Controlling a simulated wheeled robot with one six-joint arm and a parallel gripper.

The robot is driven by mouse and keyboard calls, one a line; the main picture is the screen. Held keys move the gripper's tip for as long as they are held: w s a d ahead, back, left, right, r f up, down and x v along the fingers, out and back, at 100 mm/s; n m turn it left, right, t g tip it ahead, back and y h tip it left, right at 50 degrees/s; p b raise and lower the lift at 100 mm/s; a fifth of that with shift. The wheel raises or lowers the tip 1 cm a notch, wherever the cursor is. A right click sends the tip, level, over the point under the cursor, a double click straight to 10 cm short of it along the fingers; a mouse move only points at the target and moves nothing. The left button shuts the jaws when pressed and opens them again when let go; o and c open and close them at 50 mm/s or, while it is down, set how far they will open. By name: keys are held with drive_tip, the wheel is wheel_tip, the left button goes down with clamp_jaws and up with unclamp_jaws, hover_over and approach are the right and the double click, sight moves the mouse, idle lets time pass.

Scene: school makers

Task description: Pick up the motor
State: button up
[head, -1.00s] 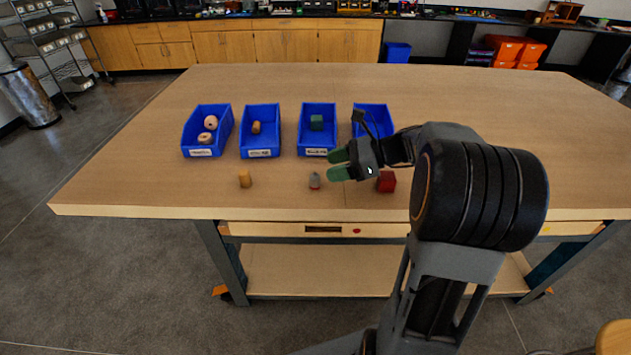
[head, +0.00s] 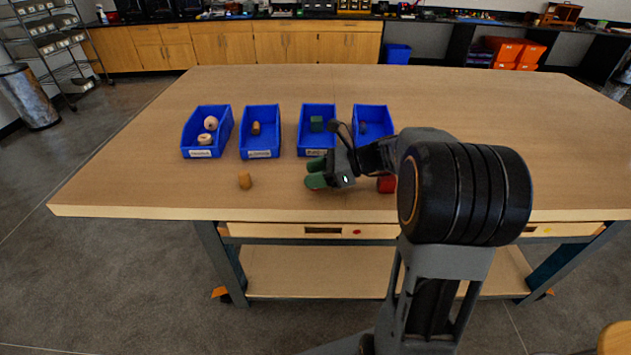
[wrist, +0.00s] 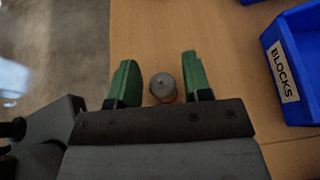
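The motor (wrist: 163,87) is a small grey cylinder with a reddish base, standing on the table. In the wrist view it lies between the two green fingers of my gripper (wrist: 157,80), with a gap to each finger visible. My gripper (head: 315,173) is open and low over the front part of the table in the head view. There the fingers hide the motor.
Four labelled blue bins stand in a row behind, one of them the blocks bin (wrist: 300,70). The table's front edge is close.

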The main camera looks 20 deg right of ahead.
drive_tip(key=c, duration=0.7)
